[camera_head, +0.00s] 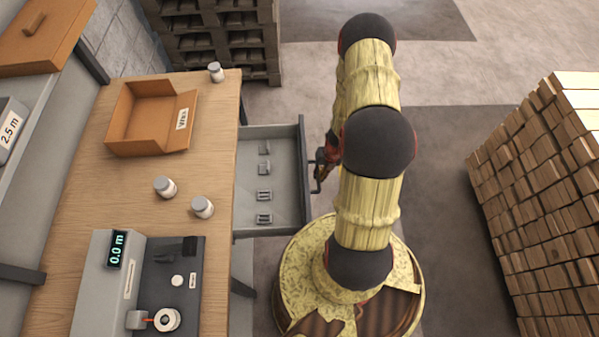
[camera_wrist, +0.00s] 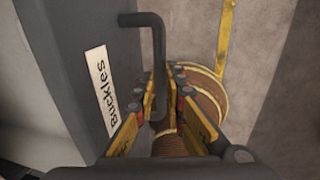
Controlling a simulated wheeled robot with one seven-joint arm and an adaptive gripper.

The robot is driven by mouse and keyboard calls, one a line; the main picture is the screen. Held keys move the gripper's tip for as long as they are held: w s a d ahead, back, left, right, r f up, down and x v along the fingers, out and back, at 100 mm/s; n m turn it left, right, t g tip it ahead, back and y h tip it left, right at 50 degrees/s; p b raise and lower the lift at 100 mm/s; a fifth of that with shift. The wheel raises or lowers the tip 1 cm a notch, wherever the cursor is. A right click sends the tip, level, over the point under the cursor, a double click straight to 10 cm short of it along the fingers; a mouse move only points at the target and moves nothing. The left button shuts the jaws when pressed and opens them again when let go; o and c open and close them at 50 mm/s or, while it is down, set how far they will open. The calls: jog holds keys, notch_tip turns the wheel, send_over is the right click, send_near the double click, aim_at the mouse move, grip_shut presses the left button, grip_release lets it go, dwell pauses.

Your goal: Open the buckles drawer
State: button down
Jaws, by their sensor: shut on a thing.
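The buckles drawer (camera_head: 271,215) is pulled out from the right side of the wooden workbench. Several small metal buckles (camera_head: 264,195) lie in a row inside it. Its dark front (camera_wrist: 75,60) carries a white label reading "Buckles" (camera_wrist: 101,92) in the wrist view. A dark bar handle (camera_wrist: 158,60) stands out from the front. My gripper (camera_wrist: 168,100) is shut on this handle, with the bar between its yellow-edged fingers. In the head view my gripper (camera_head: 326,165) is at the drawer front, partly hidden by my arm.
The workbench (camera_head: 95,195) holds an open orange box (camera_head: 125,110), several white jars (camera_head: 165,187) and a grey device (camera_head: 95,290) reading "0.0 m". Stacked pallets (camera_head: 222,40) stand behind. A wood stack (camera_head: 540,190) is at the right. Floor between my arm and that stack is clear.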

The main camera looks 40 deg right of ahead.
jog(key=s+d+p, duration=0.5)
jog(key=s+d, duration=0.3)
jog(key=d, duration=0.3)
jog(key=shift+s+d+p, duration=0.15)
jog(key=shift+d+p, duration=0.05)
jog(key=shift+p, duration=0.15)
jog(key=c, duration=1.8)
grip_release()
jog(key=shift+c, duration=0.2)
notch_tip(320, 180, up, 12)
jog(key=s+d, duration=0.1)
jog(key=shift+d, duration=0.4)
jog(key=shift+s+f, duration=0.1)
jog(key=shift+f, duration=0.05)
